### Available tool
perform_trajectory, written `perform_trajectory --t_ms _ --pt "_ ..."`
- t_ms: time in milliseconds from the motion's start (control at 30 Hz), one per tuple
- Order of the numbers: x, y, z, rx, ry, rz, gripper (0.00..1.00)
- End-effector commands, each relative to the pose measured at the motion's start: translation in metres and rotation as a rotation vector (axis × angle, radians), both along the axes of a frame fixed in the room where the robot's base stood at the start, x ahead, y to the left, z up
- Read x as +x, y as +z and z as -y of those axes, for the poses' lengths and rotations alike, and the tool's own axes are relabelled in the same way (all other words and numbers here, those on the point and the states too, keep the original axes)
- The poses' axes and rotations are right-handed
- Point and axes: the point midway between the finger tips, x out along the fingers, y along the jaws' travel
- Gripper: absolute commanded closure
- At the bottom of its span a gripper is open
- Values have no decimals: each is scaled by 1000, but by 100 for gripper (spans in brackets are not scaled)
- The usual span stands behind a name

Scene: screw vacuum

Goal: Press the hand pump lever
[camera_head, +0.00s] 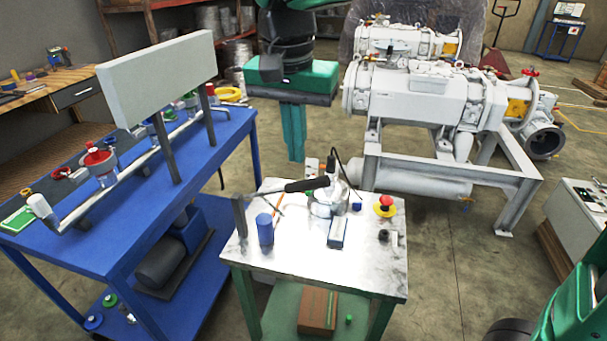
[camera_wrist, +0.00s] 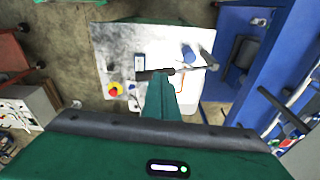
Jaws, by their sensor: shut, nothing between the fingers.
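The hand pump (camera_head: 327,203) stands on the small marble-topped table (camera_head: 285,250). Its lever has a black grip (camera_head: 307,185), which points left and slopes slightly down from the metal pump head. The grip also shows in the wrist view (camera_wrist: 153,75), just beyond my fingertips. My green gripper (camera_head: 296,160) points straight down with its fingers together and empty. In the head view its tips end a little above the lever grip, with a gap in the picture. In the wrist view the fingers (camera_wrist: 163,80) hide most of the pump body.
A blue can (camera_head: 265,230), a blue-and-white box (camera_head: 338,232) and a red emergency button (camera_head: 386,204) share the tabletop. A blue workbench (camera_head: 120,200) with piping stands close on the left. A white vacuum pump unit (camera_head: 425,95) on a frame stands behind.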

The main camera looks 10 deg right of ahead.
Motion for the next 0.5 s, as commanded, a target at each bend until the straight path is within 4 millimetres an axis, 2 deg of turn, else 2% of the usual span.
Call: perform_trajectory --t_ms 267,500 --pt "17 20 -17 -59 57 83 100" --pt "17 38 -27 -130 96 139 100"
